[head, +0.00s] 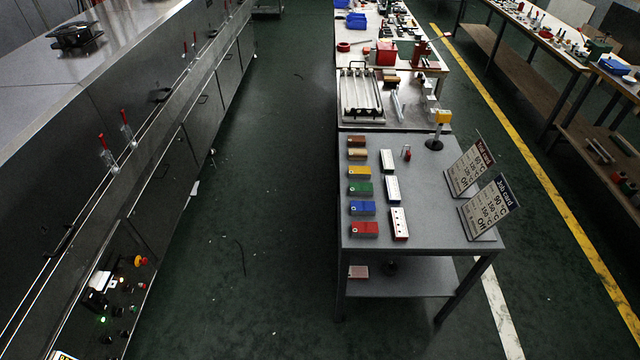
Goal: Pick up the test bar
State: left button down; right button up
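Several small bars lie on the grey table in the head view, and I cannot tell for sure which is the test bar. A white bar with red dots (399,223) lies near the front middle. Two plain pale bars, one in the middle (391,189) and one farther back (387,160), lie behind it in a row. To their left is a column of blocks: red (364,230), blue (362,208), green (360,188), yellow (359,172) and brown ones (357,148). Neither of my grippers is in view.
A dryer with a control panel (112,290) runs along the left. The dark green floor (255,200) between is mostly clear.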

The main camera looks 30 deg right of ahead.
aim_at(393, 195)
jog(key=u, duration=0.35)
jog(key=i, duration=1.6)
jog(key=z, duration=1.75)
